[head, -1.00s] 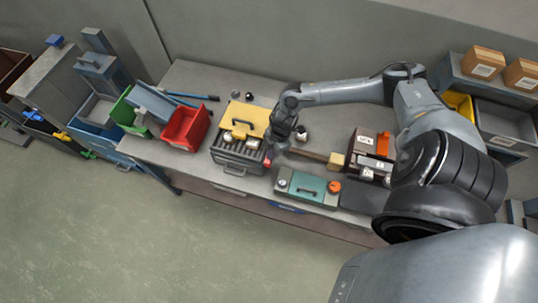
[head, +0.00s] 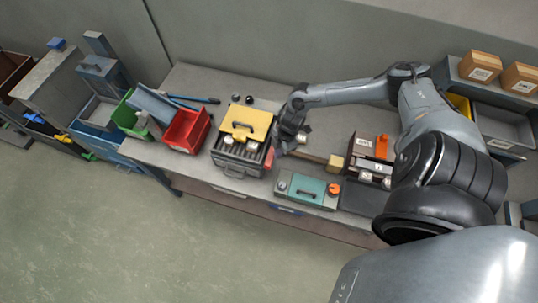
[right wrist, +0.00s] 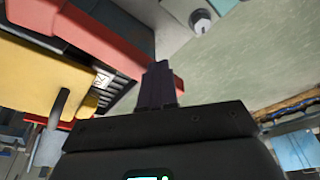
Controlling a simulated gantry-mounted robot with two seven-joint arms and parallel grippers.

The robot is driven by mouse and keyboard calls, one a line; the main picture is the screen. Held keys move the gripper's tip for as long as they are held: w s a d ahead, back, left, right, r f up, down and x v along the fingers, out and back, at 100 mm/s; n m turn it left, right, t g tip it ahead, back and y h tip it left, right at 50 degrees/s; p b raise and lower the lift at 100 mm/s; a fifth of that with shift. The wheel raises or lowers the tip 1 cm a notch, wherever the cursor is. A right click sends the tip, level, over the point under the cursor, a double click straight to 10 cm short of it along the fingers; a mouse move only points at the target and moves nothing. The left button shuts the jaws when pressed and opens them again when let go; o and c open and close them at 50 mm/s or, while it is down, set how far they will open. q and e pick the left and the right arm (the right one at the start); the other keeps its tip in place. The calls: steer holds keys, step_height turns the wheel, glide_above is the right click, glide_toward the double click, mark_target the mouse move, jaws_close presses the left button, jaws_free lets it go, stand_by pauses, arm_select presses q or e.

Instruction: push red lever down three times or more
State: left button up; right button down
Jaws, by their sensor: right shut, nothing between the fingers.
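The slotted unit (head: 232,165) has a grey front, dark slots and a yellow lid (head: 246,121) with a black handle. A small red piece, seemingly the red lever (head: 268,158), shows at its right side. My right gripper (head: 277,151) is low beside that side, close to the red piece. In the right wrist view its dark fingers (right wrist: 157,82) are together and empty. A red bar (right wrist: 178,88) shows beside and behind them; contact cannot be told. The yellow lid (right wrist: 40,80) and a red surface (right wrist: 100,35) fill the left. My left gripper is out of view.
A teal-topped box (head: 306,190) with an orange knob stands at the bench's front, right of the unit. A red bin (head: 187,130) stands left. A yellow block (head: 336,162) and a dark box with white labels (head: 365,150) lie right.

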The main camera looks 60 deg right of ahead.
steer(key=shift+f, duration=0.1)
steer(key=v, duration=1.1)
steer(key=shift+b, duration=0.3)
steer(key=shift+f, duration=0.1)
